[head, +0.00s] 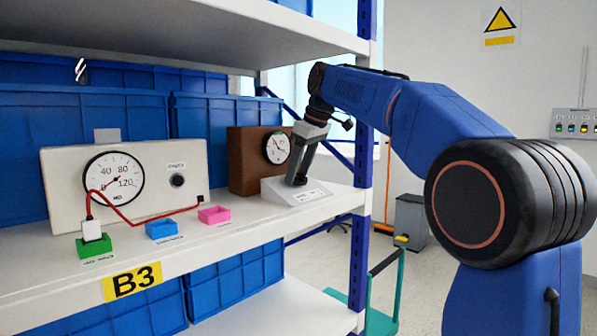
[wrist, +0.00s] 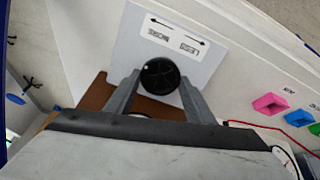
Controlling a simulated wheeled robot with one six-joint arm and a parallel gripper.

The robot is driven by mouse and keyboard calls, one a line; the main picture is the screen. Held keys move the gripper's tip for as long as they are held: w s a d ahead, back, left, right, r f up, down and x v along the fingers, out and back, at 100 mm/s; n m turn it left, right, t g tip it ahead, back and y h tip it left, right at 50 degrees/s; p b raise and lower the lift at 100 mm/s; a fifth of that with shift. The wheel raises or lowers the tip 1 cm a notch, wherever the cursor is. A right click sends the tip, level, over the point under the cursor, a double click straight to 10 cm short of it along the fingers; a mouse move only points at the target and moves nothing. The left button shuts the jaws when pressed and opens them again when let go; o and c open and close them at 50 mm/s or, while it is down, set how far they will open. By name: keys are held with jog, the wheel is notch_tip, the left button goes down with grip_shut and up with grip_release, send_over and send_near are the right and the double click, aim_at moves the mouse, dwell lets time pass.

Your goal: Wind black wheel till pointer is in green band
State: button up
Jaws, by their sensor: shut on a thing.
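The black wheel (wrist: 160,76) sits on a pale sloped panel (wrist: 205,55) with a double arrow and the labels "LESS" and "MORE". In the wrist view my gripper (wrist: 161,82) has one finger on each side of the wheel and is shut on it. In the head view my gripper (head: 301,171) reaches down to the sloped panel (head: 300,196), and it hides the wheel. A brown box with a round white dial (head: 277,148) stands behind. The dial's pointer and green band are too small to read.
A blue rack post (head: 360,200) stands right of the panel. The upper shelf (head: 200,35) overhangs.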

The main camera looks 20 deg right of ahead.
jog(key=n, duration=0.6)
jog(key=shift+s+n, duration=0.1)
jog(key=shift+n, duration=0.2)
jog(key=n, duration=0.5)
jog(key=shift+n, duration=0.3)
jog(key=o, duration=1)
jog(key=shift+o, duration=0.2)
jog(key=shift+s+r, duration=0.1)
